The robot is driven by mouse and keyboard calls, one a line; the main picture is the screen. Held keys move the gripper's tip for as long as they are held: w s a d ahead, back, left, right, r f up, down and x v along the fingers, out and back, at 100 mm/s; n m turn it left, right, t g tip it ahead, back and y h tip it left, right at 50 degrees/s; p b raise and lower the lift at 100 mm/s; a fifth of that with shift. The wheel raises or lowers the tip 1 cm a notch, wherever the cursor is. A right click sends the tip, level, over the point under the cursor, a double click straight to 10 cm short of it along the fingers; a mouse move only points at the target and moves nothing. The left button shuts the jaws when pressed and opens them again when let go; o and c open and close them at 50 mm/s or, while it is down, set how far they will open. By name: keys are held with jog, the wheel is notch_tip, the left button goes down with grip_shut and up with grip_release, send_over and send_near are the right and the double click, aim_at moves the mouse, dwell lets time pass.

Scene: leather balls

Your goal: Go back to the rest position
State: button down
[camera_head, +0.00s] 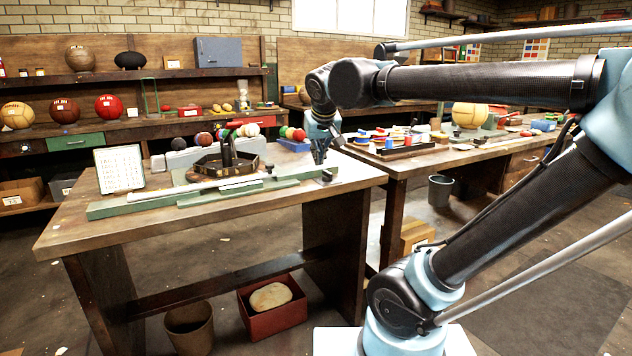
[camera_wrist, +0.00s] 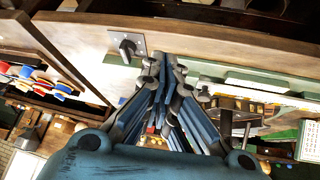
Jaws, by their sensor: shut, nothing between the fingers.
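My gripper (camera_head: 319,158) hangs from my arm over the right end of the wooden workbench (camera_head: 90,232), fingers pointing down. In the wrist view my gripper (camera_wrist: 166,66) has its fingertips together with nothing held between them. Just below it in the head view is a small dark knob on a metal plate (camera_head: 327,177) at the end of a long green rail (camera_head: 130,207). The knob also shows in the wrist view (camera_wrist: 127,46), beside the fingertips. I cannot tell whether the fingertips touch the bench.
Several coloured balls (camera_head: 293,133) and a dark hexagonal tray (camera_head: 205,168) stand on the bench, near a white card (camera_head: 119,169). A second bench (camera_head: 400,165) with small parts is at the right. A red box (camera_head: 272,316) and a bin (camera_head: 189,330) are on the floor.

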jog(key=s+d+f+m+g, duration=0.1)
jog(key=s+d+f+g, duration=0.1)
jog(key=s+d+f, duration=0.6)
jog(key=s+d+f+m+g+h, duration=0.1)
jog(key=s+d+f+m+g, duration=0.1)
jog(key=s+d+f, duration=0.7)
notch_tip(320, 180, down, 8)
jog(key=shift+s+d+r+g, duration=0.2)
jog(key=shift+d+g, duration=0.1)
jog(key=shift+d, duration=0.6)
